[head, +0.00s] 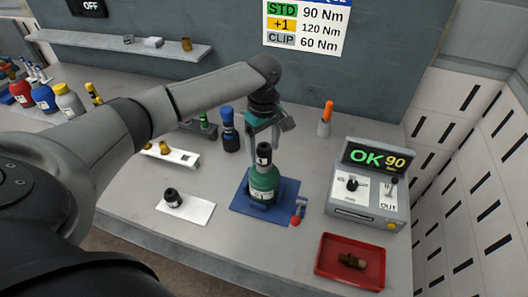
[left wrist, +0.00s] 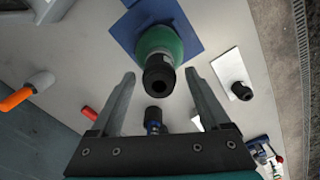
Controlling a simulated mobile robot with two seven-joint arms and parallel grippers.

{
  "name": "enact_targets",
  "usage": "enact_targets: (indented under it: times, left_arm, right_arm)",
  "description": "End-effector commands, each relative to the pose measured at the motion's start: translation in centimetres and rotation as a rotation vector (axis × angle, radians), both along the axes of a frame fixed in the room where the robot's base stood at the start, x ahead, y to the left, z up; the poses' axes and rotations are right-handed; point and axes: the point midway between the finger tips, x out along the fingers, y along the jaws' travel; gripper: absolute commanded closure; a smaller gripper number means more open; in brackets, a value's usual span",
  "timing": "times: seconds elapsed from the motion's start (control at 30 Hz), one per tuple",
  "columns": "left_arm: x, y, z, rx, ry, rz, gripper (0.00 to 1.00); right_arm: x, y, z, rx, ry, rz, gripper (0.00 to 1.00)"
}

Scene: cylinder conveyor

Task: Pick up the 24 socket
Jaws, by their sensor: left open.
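A black socket with a small white label (head: 263,154) sits on top of an upright green tool (head: 264,182), which stands on a blue mat (head: 284,207). The label is too small to read. Another black socket (head: 172,198) stands on a white card (head: 198,212) to the left. I cannot tell which one is the 24. My left gripper (head: 262,130) is open above the green tool's socket. In the left wrist view the gripper (left wrist: 162,105) has its fingers apart on either side, with the socket (left wrist: 158,76) just ahead, between them. The right gripper is not in view.
A grey tester reading OK 90 (head: 367,200) stands to the right. A red tray (head: 327,264) holding a brown part is in front of it. A blue tool (head: 229,135) and a white rack (head: 184,158) stand behind. An orange-topped holder (head: 326,120) is at the back right.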

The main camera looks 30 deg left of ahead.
Motion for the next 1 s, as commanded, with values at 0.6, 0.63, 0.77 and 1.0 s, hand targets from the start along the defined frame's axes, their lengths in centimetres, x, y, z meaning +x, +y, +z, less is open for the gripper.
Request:
enact_targets:
  times: [0.6,0.63,0.77,1.0]
  left_arm:
    - [0.01,-0.03,-0.63,0.000,-0.001,-0.001,0.55]
    - [0.01,-0.03,-0.63,0.000,-0.001,-0.001,0.58]
    - [0.02,-0.04,-0.62,0.000,-0.001,-0.001,0.73]
    - [0.02,-0.04,-0.62,0.000,-0.001,-0.001,1.00]
  right_arm:
    - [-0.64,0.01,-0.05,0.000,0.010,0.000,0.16]
    - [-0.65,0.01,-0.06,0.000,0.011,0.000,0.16]
    - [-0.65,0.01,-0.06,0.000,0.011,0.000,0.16]
    - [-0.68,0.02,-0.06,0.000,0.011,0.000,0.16]
